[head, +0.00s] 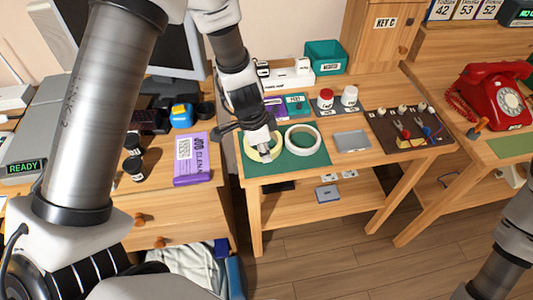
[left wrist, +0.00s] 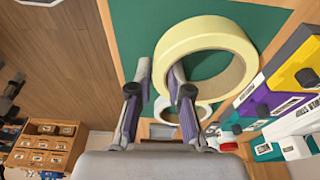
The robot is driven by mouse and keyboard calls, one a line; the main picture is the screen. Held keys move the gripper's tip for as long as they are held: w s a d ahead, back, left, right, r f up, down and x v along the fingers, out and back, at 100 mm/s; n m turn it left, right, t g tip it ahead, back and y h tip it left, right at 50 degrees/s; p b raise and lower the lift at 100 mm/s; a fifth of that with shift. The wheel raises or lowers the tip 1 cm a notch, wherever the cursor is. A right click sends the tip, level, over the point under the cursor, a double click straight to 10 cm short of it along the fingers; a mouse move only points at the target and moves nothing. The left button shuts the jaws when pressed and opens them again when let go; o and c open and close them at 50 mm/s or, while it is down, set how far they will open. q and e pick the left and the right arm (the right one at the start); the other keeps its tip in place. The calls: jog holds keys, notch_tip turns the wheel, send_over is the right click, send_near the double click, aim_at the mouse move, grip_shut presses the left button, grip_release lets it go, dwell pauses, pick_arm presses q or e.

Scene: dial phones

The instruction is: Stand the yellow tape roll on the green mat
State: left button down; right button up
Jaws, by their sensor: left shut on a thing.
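The pale yellow tape roll (head: 252,152) is at the left part of the green mat (head: 300,166) in the head view. In the left wrist view the yellow tape roll (left wrist: 210,32) shows large, its ring face toward the camera. My left gripper (head: 264,154) is shut on the wall of this roll; in the left wrist view the left gripper (left wrist: 162,75) has one finger inside the ring and one outside. I cannot tell whether the roll touches the mat. My right gripper is out of view; only part of that arm shows at the lower right.
A white tape roll (head: 316,146) lies flat on the mat, close right of the yellow one. A grey tray (head: 351,141) and a dark tool mat (head: 430,143) are further right. Red and white jars (head: 325,98) stand behind. The mat's front strip is clear.

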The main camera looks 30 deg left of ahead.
pick_arm(q)
jog(key=shift+a+f, duration=0.1)
jog(key=shift+f, duration=0.15)
jog(key=c, duration=1.1)
grip_release()
jog(key=shift+r, duration=0.3)
notch_tip(320, 180, up, 12)
jog(key=s+a+p, duration=0.1)
jog(key=a+p, duration=0.1)
jog(key=p, duration=0.3)
jog(key=shift+s+f, duration=0.2)
jog(key=shift+s, duration=0.05)
